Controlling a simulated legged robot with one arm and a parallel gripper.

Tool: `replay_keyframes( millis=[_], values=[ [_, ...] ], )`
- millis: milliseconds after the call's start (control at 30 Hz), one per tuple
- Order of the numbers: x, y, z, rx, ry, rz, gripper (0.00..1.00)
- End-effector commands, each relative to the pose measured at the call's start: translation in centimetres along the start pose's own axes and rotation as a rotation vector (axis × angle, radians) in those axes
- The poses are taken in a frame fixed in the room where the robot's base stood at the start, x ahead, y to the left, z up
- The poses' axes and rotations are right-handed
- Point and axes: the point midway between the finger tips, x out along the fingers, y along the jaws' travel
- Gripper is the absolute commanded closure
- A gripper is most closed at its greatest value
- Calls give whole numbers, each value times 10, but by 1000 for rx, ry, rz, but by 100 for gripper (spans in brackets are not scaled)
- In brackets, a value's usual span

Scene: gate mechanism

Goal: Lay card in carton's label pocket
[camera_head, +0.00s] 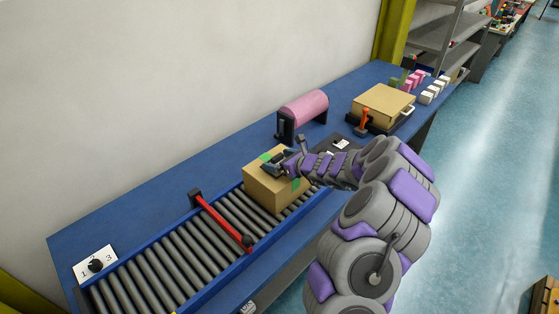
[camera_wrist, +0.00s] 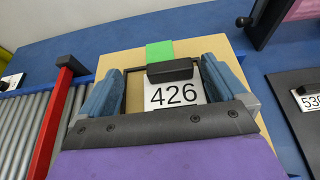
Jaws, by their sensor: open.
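The brown carton (camera_head: 262,189) sits on the roller conveyor, with green tape on its top and side. My gripper (camera_head: 281,163) is over its top. In the wrist view, the white card reading 426 (camera_wrist: 174,96) has a black grip block (camera_wrist: 171,71) at its far edge. It lies at or just above the dark-framed label pocket (camera_wrist: 127,88) on the carton top (camera_wrist: 116,60). My blue-grey fingers (camera_wrist: 163,62) are open, one on each side of the card and block, with gaps visible. The near edge of card and pocket is hidden by my gripper. I cannot tell how flat the card lies.
A red gate bar (camera_head: 222,220) crosses the conveyor rollers (camera_head: 165,261) left of the carton. A dark pad (camera_wrist: 296,112) with another numbered card (camera_wrist: 309,99) lies to the right. Beyond are a pink drum (camera_head: 304,109), an orange lever (camera_head: 363,120) and a second box (camera_head: 382,103).

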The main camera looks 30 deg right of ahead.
Motion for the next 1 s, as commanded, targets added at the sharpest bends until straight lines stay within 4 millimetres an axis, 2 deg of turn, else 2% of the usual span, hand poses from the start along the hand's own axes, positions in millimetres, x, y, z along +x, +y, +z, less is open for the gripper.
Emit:
replay_keyframes(
  millis=[267,367,700,1000],
  values=[
    [-6,-1,1,1,-1,-1,1],
    [-19,-2,2,2,-2,-3,1],
    [-85,-2,2,1,-1,-4,1],
    [-116,0,2,-1,0,-2,1]
  ],
)
